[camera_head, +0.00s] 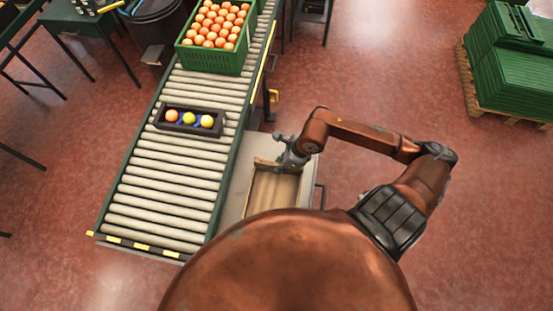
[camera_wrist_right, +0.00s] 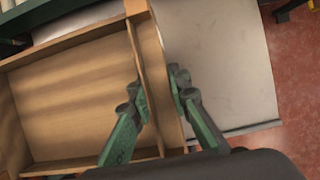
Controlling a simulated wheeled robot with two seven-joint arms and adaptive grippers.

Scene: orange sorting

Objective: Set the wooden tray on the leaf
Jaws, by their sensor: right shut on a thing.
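The wooden tray (camera_head: 270,193) is an open, empty, shallow box beside the roller conveyor, its near end hidden by my body. It lies over the leaf (camera_head: 234,188), a pale grey flat panel at the conveyor's right side. My right gripper (camera_head: 282,164) is shut on the tray's wall at its far right part. In the right wrist view the two green fingers (camera_wrist_right: 159,92) straddle the wall of the tray (camera_wrist_right: 70,95), with bare leaf (camera_wrist_right: 225,65) beyond it. I cannot tell whether the tray's underside touches the leaf. My left gripper is not in view.
The roller conveyor (camera_head: 165,188) runs along the left of the leaf. On it stand a dark holder (camera_head: 163,124) with three fruits and a green crate (camera_head: 210,58) full of oranges. Green stacked crates (camera_head: 510,70) stand on a pallet at the right. The red floor between is clear.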

